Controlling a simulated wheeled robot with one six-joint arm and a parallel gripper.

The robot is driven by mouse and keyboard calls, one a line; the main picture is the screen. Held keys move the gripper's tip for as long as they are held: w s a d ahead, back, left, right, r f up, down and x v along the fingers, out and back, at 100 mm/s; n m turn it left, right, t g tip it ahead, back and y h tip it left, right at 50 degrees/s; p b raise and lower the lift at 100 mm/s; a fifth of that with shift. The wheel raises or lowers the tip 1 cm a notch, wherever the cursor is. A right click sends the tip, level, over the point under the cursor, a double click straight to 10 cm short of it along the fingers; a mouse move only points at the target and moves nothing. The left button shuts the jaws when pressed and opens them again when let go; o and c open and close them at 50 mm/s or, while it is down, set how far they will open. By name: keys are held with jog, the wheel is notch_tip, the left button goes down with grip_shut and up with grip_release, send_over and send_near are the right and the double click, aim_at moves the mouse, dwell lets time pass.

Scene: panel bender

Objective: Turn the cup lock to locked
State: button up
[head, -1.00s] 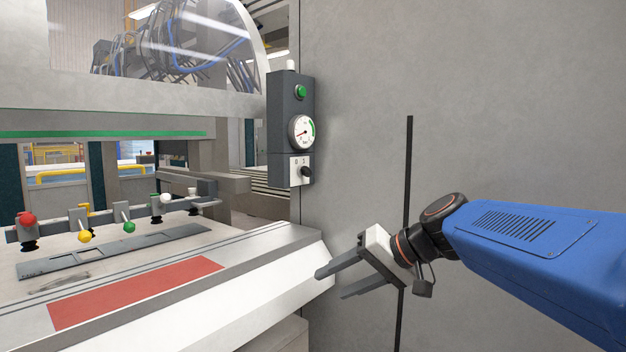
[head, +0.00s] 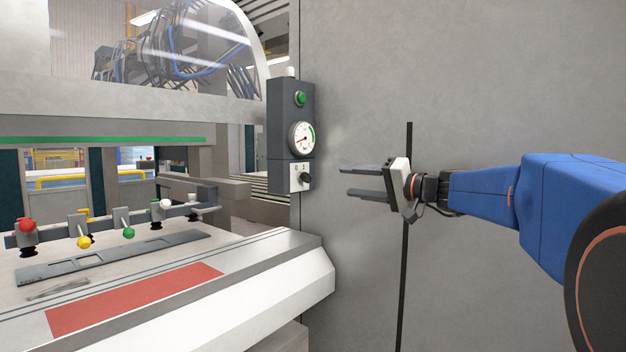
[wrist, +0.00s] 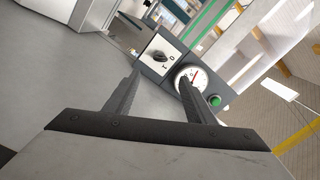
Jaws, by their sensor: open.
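The cup lock appears to be the small black rotary knob (head: 305,178) on a white plate marked 0 and 1, low on a dark control box. Which mark it points to is too small to tell. The knob also shows in the wrist view (wrist: 160,57), ahead of my fingers. My gripper (head: 347,180) is open and empty, to the right of the knob at about its height, with its fingers pointing left toward the box. In the wrist view its two fingers (wrist: 160,79) are apart, and nothing is between them. I see no contact with the knob.
The box (head: 290,130) also carries a round gauge (head: 301,138) and a green button (head: 300,98) above the knob. A grey wall panel (head: 480,90) stands behind my arm. The machine table (head: 290,245) lies below left, with several coloured-knob levers at its back.

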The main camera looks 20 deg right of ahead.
aim_at(306, 178)
jog(key=x, duration=1.4)
jog(key=shift+s, duration=0.1)
jog(key=c, duration=1)
